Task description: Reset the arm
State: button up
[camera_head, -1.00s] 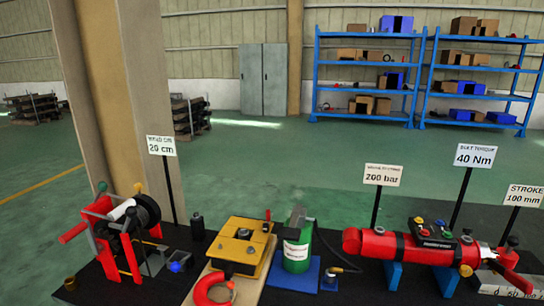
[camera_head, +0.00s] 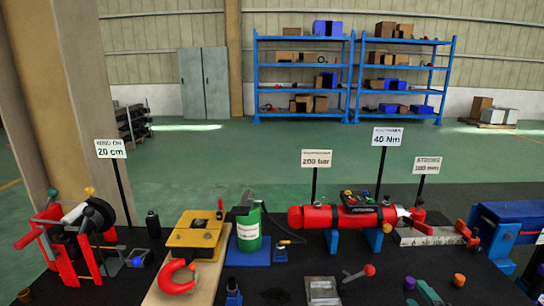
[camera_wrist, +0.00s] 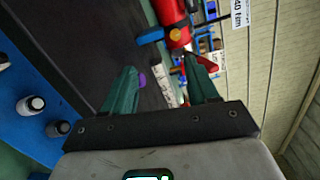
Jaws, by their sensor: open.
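My gripper (camera_wrist: 163,88) shows in the wrist view with its two green fingers spread apart and nothing between them. It is tilted, and the red cylinder tool (camera_wrist: 172,18) and the dark table top (camera_wrist: 85,65) lie beyond the fingers. There, the red cylinder tool (camera_head: 335,217) lies on blue supports on the black table.
A red winch (camera_head: 65,245), a yellow press (camera_head: 197,232), a green canister (camera_head: 250,235) and a blue vise (camera_head: 510,220) stand along the table. Upright signs such as the 40 Nm sign (camera_head: 387,136) rise behind them. Small loose parts lie in front.

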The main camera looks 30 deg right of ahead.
jog(key=a+f+n+g+y, duration=0.35)
jog(key=a+n, duration=0.45)
jog(key=a, duration=0.3)
jog(key=a+f+n+g+y, duration=0.3)
jog(key=a+f+n+y, duration=0.3)
jog(key=a, duration=0.5)
jog(key=s+a+n+g+h, duration=0.1)
jog(key=s+a+n+g, duration=0.3)
jog(key=s, duration=0.4)
jog(key=s+a+n+g+h, duration=0.1)
jog(key=s+a+n+g, duration=0.3)
jog(key=s+n, duration=0.3)
jog(key=shift+s+a+f, duration=0.15)
jog(key=shift+s+a, duration=0.5)
jog(key=shift+a, duration=0.15)
